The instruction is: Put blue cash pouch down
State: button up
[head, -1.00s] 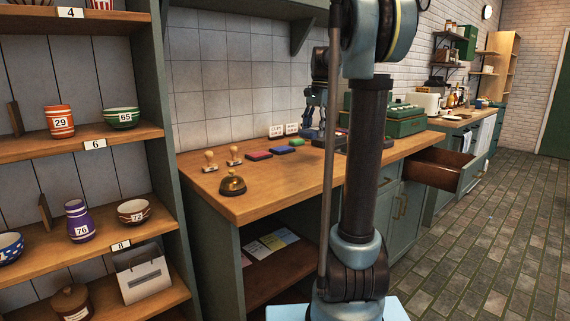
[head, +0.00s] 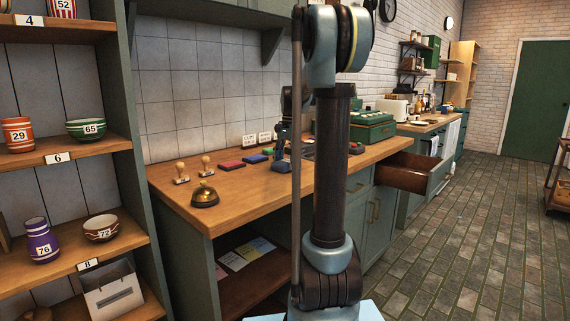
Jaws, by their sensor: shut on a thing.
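My gripper (head: 283,146) points down over the wooden counter, just left of my upright arm link, which hides part of it. It is shut on a small blue item (head: 282,166), which I take to be the blue cash pouch. The pouch is at or very near the counter top (head: 240,190), right of the ink pads. I cannot tell whether it touches the wood.
A red ink pad (head: 230,168), a blue pad (head: 255,159), stamps (head: 206,167) and a brass bell (head: 205,195) stand on the counter. A drawer (head: 405,173) stands open at right.

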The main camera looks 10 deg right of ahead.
jog(key=o, duration=1.2)
notch_tip(320, 180, up, 12)
jog(key=d, duration=0.1)
jog(key=shift+w, duration=0.4)
jog(key=shift+s, duration=0.1)
